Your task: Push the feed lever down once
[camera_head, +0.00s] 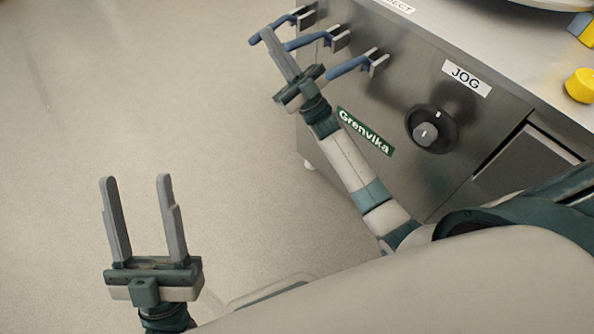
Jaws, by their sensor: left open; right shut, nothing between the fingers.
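Three levers with blue handles stick out from the upper left side of the steel machine: a far lever (284,22), a middle lever (304,43) and a near lever (347,66). No label reading feed is visible, so I cannot tell which is the feed lever. My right gripper (267,31) is shut and empty. Its fingertips overlap the outer end of the far lever in the picture; contact is unclear. Its fingers also pass by the middle lever's end. My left gripper (136,181) is open and empty, over the floor at lower left, well away from the levers.
The machine front (392,80) carries a JOG label (467,77), a black knob (426,132) and a green Grenvika plate (365,132). A partly cut-off label (397,5) and a yellow button (580,85) sit on top. The floor (120,90) at left is clear.

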